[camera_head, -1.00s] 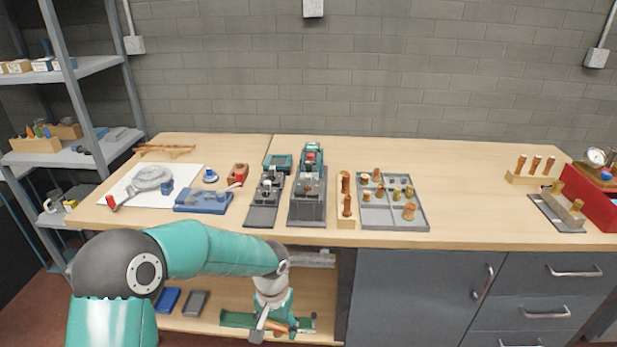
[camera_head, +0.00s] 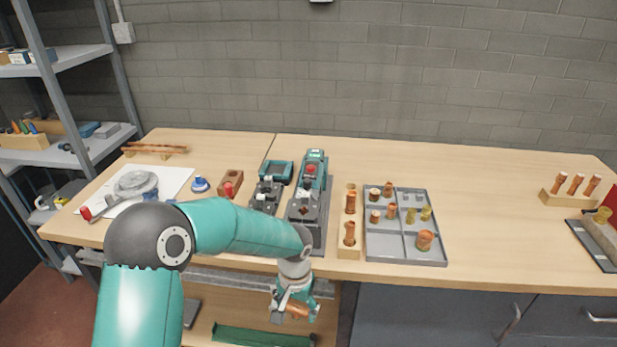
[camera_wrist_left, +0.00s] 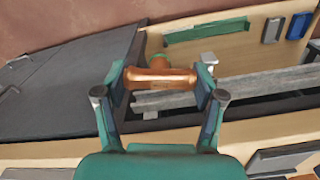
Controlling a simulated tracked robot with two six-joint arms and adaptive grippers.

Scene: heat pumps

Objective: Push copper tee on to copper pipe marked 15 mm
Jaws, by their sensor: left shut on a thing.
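My left gripper (camera_head: 294,312) is shut on a copper tee (camera_head: 298,308) in front of the bench, below the worktop's front edge. In the left wrist view the copper tee (camera_wrist_left: 160,78) lies crosswise between the two fingertips, with a short branch pointing away. Three upright copper pipes (camera_head: 575,184) stand in a wooden block at the far right of the bench. Other copper pieces (camera_head: 350,234) stand in a wooden holder near the middle. No 15 mm marking is legible. My right gripper is not in view.
A grey compartment tray (camera_head: 403,250) holds several fittings right of the wooden holder. Grey and teal devices (camera_head: 310,190) stand left of it. The worktop (camera_head: 500,225) is clear between the tray and the pipe block. An open shelf with a green tray (camera_head: 262,337) is below.

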